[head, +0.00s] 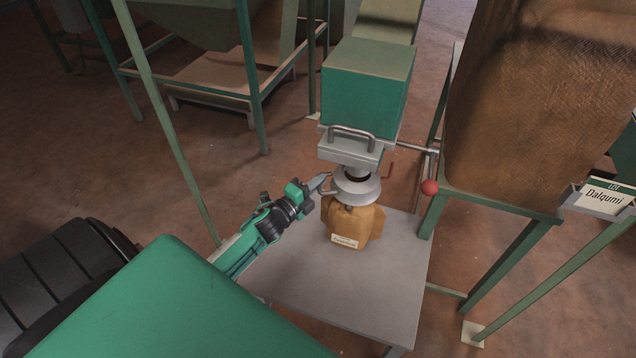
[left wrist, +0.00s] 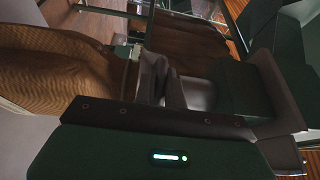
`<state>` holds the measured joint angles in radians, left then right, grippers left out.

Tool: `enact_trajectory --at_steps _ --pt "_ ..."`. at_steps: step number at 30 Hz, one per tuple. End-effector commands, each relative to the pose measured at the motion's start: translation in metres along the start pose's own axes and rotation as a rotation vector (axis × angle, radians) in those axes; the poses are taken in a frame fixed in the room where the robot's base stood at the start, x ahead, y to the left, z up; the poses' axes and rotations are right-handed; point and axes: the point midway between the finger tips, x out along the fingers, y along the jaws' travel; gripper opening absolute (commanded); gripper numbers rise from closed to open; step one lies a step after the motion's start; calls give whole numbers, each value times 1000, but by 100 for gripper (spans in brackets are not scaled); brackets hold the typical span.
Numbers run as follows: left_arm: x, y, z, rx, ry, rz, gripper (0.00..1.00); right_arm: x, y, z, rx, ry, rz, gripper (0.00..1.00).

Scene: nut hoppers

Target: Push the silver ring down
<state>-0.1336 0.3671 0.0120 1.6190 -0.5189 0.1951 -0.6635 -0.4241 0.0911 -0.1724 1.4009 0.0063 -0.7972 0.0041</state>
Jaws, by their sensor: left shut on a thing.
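The silver ring (head: 357,188) sits around the spout under the green hopper box, just above the brown sack (head: 352,222) with a small label. The sack stands on the grey table, its mouth up at the ring. My left gripper (head: 322,184) comes in from the left and is shut at the ring's left side, on what looks like its small handle. The exact contact is too small to tell in the head view. In the left wrist view the sack (left wrist: 60,70) fills the left side, and my gripper's fingers (left wrist: 165,82) are dark in the middle. My right gripper is not in view.
The green hopper box (head: 366,95) with a grey handle (head: 350,134) stands above the spout. A large brown sack (head: 545,100) stands at the right. The grey table (head: 340,290) is bare in front.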

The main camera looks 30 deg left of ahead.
Motion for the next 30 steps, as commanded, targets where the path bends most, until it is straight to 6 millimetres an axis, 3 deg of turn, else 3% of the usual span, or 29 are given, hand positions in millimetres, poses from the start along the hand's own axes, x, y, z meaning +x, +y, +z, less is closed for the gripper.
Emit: enact_trajectory --at_steps 9,10,12,13,23,30 --pt "-2 6 -1 0 0 9 0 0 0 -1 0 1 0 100" --pt "-2 6 -1 0 0 10 17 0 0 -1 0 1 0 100" --pt "-2 6 -1 0 -1 9 31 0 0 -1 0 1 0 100" --pt "-2 6 -1 0 -1 9 33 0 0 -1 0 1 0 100" --pt "-4 4 0 -1 0 6 33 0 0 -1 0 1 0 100" --pt "-31 5 -1 -1 0 8 33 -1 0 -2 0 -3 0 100"
